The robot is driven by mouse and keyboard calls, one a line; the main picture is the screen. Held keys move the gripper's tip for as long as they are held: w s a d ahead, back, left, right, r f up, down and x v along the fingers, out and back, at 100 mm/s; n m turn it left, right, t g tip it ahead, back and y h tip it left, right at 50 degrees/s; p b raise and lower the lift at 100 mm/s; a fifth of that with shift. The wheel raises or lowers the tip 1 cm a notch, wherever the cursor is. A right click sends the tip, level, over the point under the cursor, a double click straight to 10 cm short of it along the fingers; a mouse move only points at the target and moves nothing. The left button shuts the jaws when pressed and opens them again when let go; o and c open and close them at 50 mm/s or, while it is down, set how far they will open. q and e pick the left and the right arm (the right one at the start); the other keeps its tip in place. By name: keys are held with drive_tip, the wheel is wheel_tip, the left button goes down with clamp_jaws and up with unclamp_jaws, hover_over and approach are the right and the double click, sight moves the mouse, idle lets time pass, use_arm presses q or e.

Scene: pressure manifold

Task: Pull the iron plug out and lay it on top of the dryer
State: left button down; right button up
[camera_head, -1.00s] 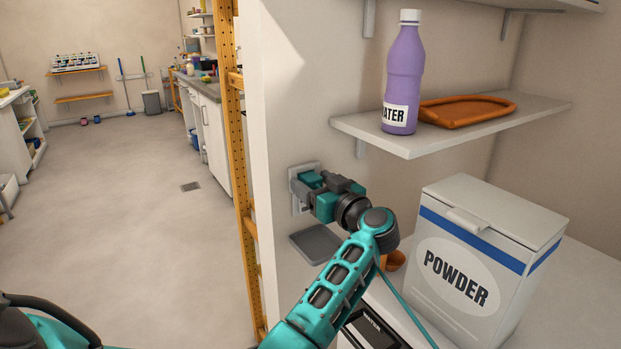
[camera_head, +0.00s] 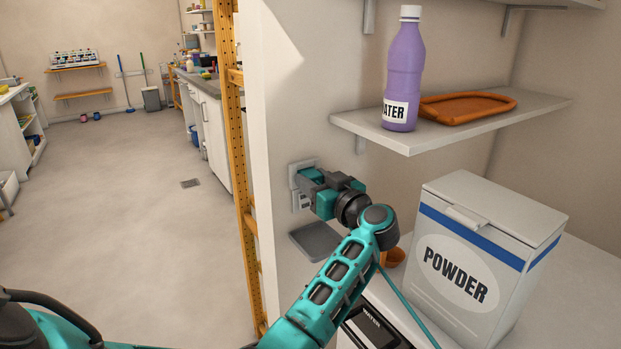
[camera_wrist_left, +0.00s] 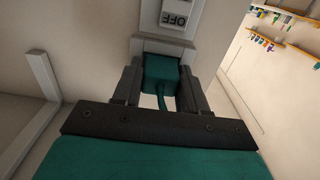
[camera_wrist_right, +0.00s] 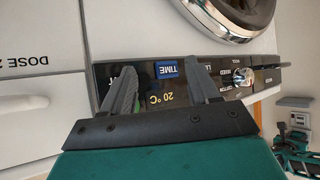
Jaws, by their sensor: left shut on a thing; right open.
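The iron plug (camera_wrist_left: 160,74) is a teal block with a teal cord, seen between the fingers in the left wrist view. My left gripper (camera_head: 314,180) is shut on it at the wall outlet (camera_head: 301,203). The fingers mostly hide the plug in the head view. The plug's far end is close against the outlet, and I cannot tell whether any gap shows. My right gripper (camera_wrist_right: 166,88) is open and empty in front of a machine's black control panel (camera_wrist_right: 222,78). I cannot tell from the label whether this machine is the dryer.
A powder box (camera_head: 480,262) stands right of my left arm. A shelf (camera_head: 425,143) above holds a purple bottle (camera_head: 403,75) and an orange tray (camera_head: 468,106). A grey tray-like piece (camera_head: 316,241) is below the outlet. An orange cup (camera_head: 394,258) sits behind my forearm.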

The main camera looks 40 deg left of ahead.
sight(317, 182)
use_arm(q)
drive_tip(key=shift+s+d+p, duration=0.15)
drive_tip(key=shift+d+p, duration=0.25)
drive_tip(key=shift+p, duration=0.1)
drive_tip(key=shift+s+d+p, duration=0.25)
drive_tip(key=shift+d+p, duration=0.2)
drive_tip(key=shift+d, duration=0.1)
drive_tip(key=shift+p+v, duration=0.35)
drive_tip(key=shift+v, duration=1.65)
